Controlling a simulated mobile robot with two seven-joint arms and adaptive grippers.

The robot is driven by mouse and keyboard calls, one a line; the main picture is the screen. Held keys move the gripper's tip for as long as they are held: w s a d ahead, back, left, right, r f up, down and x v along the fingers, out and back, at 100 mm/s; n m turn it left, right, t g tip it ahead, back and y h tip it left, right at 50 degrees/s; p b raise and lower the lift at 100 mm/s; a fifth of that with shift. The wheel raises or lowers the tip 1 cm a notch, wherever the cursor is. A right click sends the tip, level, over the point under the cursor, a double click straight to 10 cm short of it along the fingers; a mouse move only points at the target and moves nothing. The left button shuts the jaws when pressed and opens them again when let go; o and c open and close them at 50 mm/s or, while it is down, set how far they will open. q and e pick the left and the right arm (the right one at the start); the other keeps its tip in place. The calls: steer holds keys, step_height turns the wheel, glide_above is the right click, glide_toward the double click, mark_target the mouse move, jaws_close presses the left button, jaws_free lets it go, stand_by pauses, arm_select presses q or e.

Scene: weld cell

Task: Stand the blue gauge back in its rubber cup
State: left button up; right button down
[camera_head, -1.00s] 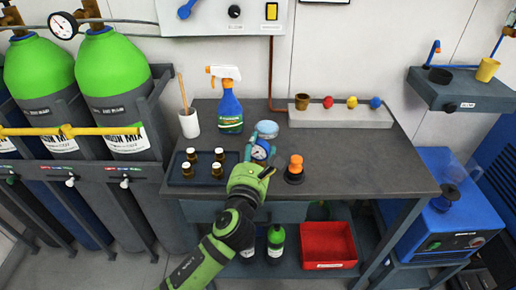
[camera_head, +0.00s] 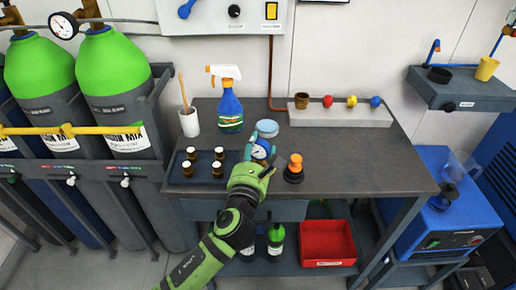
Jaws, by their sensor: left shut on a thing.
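The blue gauge (camera_head: 261,151), with a round white dial, is at the front of the workbench, right of the dark tray. My left gripper (camera_head: 257,161) is shut on it from the front and partly hides it. I cannot tell whether the gauge touches the bench top. A black, open, cup-like holder (camera_head: 440,76) sits on the grey wall shelf at the right. I cannot tell for sure that it is the rubber cup. My right gripper is not in view.
Beside the gauge are a tray (camera_head: 174,178) of small brown bottles, an orange-topped black piece (camera_head: 294,170) and a light blue tin (camera_head: 267,128). A spray bottle (camera_head: 229,107) stands behind. The bench's right part is clear. A yellow cup (camera_head: 486,69) is on the shelf (camera_head: 483,103).

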mark_target(257, 155)
arm_select(q)
steer(key=shift+f+b, duration=0.45)
steer(key=shift+f, duration=0.1)
steer(key=o, duration=1.3)
steer(key=shift+s, duration=0.1)
steer(key=shift+s+a+p, duration=0.15)
steer(key=shift+s+p, duration=0.2)
steer(key=shift+s, duration=0.3)
steer(key=shift+s+a+p, duration=0.15)
steer(key=shift+s+p, duration=0.2)
steer(key=shift+s, duration=0.3)
steer(key=shift+s+a+p, duration=0.25)
steer(key=shift+s+p, duration=0.15)
steer(key=shift+s, duration=0.9)
steer(key=s, duration=0.2)
steer(key=s+a+p, duration=0.1)
steer(key=s, duration=0.2)
steer(key=shift+s+f, duration=0.15)
steer(key=shift+s, duration=0.1)
